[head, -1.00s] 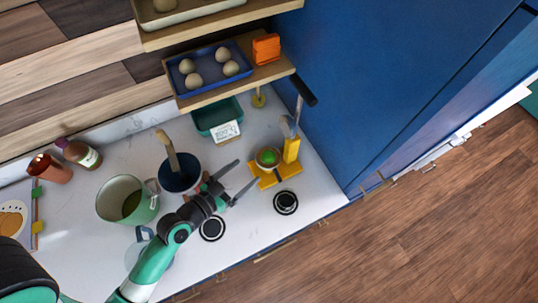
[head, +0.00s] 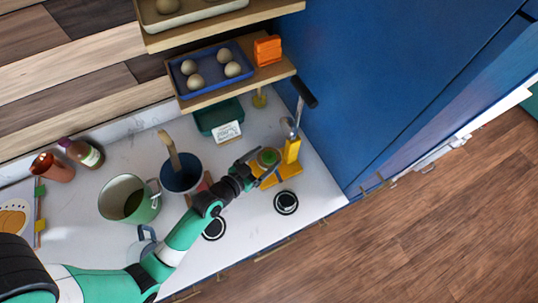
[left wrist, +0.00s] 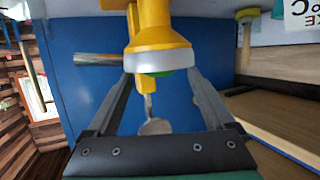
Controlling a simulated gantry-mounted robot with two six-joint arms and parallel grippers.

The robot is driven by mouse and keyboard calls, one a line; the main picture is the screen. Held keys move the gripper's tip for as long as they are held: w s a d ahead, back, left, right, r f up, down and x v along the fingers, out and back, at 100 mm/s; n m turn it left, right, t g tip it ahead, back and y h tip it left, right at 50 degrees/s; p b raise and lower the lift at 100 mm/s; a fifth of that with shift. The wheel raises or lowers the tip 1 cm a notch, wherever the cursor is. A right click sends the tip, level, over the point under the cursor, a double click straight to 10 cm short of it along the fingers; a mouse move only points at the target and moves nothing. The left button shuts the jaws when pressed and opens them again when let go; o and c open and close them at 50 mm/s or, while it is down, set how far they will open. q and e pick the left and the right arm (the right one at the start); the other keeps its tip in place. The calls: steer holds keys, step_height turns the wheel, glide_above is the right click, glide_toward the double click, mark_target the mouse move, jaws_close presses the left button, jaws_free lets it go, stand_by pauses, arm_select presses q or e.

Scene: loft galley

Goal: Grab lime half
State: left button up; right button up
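The green lime half (head: 269,156) sits in the round cup of a yellow press (head: 291,151) on the white counter. In the left wrist view the lime half (left wrist: 157,73) shows as a thin green patch below a pale rim, mostly hidden, under the yellow part (left wrist: 155,38). My left gripper (head: 262,158) is at the cup, its fingers on either side of the lime half. In the left wrist view the fingers (left wrist: 160,78) are apart, with the cup between their tips. I cannot tell whether they touch it. My right gripper is not in view.
A dark blue pot (head: 180,178) and a green pot (head: 127,201) stand left of the press. A green container (head: 219,118) is behind. A shelf with a blue egg tray (head: 211,69) overhangs the counter. A blue cabinet (head: 370,90) rises at right.

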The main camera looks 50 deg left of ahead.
mark_target(264, 161)
arm_select(q)
jaws_close()
steer(key=shift+r, duration=0.15)
step_height(264, 161, up, 3)
steer(key=shift+r+p, duration=0.2)
steer(key=shift+p, duration=0.3)
steer(key=s+d+r+p, duration=0.1)
steer(key=s+d+r, duration=0.2)
steer(key=d, duration=0.3)
steer(key=s+d+r+p, duration=0.1)
steer(key=s+d+r, duration=0.3)
steer(key=d+r, duration=0.2)
steer(key=shift+r, duration=0.2)
